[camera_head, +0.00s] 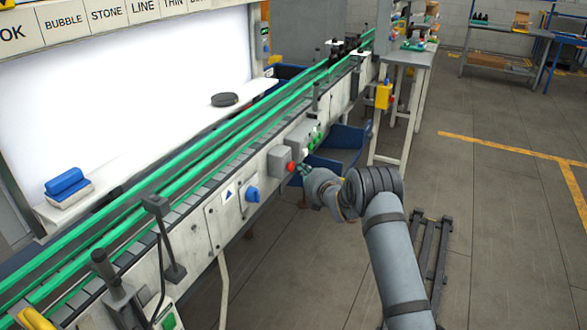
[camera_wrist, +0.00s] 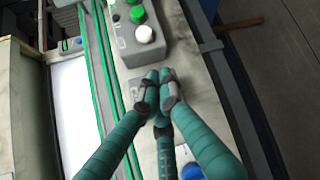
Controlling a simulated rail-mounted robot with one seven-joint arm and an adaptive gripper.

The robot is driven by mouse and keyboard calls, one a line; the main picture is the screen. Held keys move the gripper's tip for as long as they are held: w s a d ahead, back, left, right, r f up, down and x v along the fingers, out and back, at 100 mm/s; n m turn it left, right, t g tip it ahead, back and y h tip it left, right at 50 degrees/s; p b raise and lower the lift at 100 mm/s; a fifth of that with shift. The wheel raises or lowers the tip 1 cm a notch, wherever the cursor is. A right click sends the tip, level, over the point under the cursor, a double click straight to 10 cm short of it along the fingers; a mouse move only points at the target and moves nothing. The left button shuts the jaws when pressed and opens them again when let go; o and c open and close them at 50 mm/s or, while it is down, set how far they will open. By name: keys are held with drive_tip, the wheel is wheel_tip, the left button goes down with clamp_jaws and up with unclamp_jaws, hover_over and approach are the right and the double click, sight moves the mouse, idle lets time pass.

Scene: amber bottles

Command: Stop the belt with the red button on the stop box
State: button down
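The stop box (camera_head: 279,161) is a small grey box on the side panel of the belt, with a red button (camera_head: 291,166) on its outer face. My gripper (camera_head: 304,169) is just to the right of the red button in the head view, close to it; I cannot tell whether they touch. In the wrist view my gripper's teal fingers (camera_wrist: 161,82) come together at their dark tips, with nothing seen between them. The red button is not visible there, hidden by the fingers. The belt (camera_head: 205,157) runs between green rails.
A grey box with green buttons and a white button (camera_wrist: 145,34) sits beside the fingertips. A blue knob (camera_head: 252,194) is on the panel nearer the camera. A blue bin (camera_head: 340,140) lies beyond my gripper. The floor right of my arm is mostly open.

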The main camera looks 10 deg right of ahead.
drive_tip(key=shift+w+a+f+b, duration=0.1)
drive_tip(key=shift+a+b, duration=0.1)
drive_tip(key=shift+b, duration=0.15)
drive_tip(key=shift+w+a, duration=0.1)
drive_tip(key=shift+a, duration=0.1)
drive_tip(key=shift+w+a+b, duration=0.3)
drive_tip(key=shift+a+b, duration=0.15)
drive_tip(key=shift+b, duration=0.1)
idle(0.7)
drive_tip(key=shift+s+d, duration=0.1)
drive_tip(key=shift+d, duration=0.05)
drive_tip(key=shift+s+d+b, duration=0.4)
drive_tip(key=shift+d+b, duration=0.2)
